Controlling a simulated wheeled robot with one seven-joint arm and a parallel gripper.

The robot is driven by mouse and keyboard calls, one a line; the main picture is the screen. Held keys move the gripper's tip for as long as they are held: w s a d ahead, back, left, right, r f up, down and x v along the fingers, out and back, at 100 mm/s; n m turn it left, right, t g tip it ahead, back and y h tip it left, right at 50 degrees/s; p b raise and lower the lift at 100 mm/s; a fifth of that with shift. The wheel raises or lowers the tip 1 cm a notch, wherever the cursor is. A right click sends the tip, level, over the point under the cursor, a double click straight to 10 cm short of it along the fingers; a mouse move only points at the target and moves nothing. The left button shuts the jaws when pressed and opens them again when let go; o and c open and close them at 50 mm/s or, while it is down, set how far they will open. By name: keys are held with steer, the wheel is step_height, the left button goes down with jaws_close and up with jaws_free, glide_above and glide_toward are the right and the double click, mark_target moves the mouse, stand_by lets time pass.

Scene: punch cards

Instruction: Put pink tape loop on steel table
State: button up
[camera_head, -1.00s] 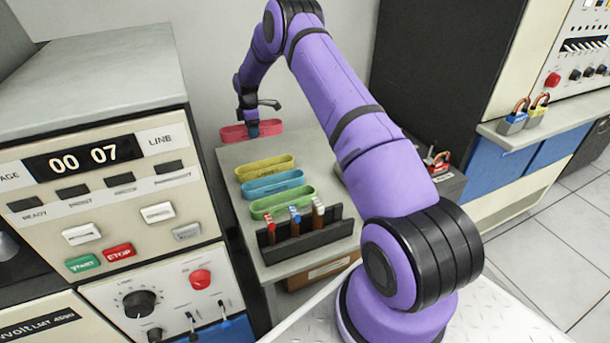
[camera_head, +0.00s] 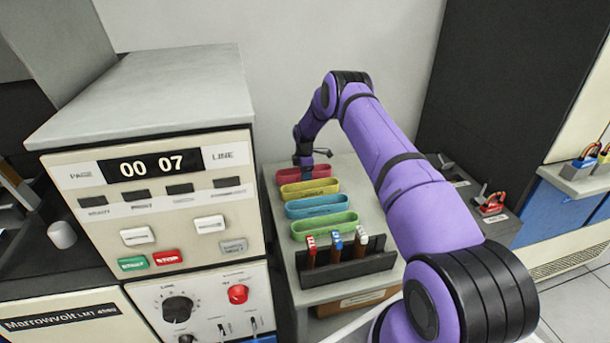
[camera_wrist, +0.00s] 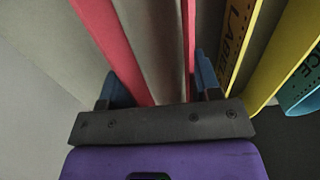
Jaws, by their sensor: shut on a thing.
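The pink tape loop (camera_head: 290,175) is a long, flat-sided band at the far end of the grey table (camera_head: 280,215), just behind the yellow loop. My gripper (camera_head: 303,160) is above it, pointing down. In the wrist view the blue fingertips (camera_wrist: 161,85) sit outside the two long pink walls, and the gripper is shut on the pink loop (camera_wrist: 105,45). The loop is level and low over the tabletop; I cannot tell whether it touches it.
A yellow loop (camera_head: 325,187), a blue loop (camera_head: 318,207) and a green loop (camera_head: 325,225) lie in a row on the table. A dark rack (camera_head: 350,268) with small stamps stands in front. A control console (camera_head: 150,200) rises on the left.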

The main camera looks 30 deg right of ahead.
steer(key=shift+f, duration=0.35)
steer(key=shift+f, duration=0.15)
steer(key=o, duration=0.9)
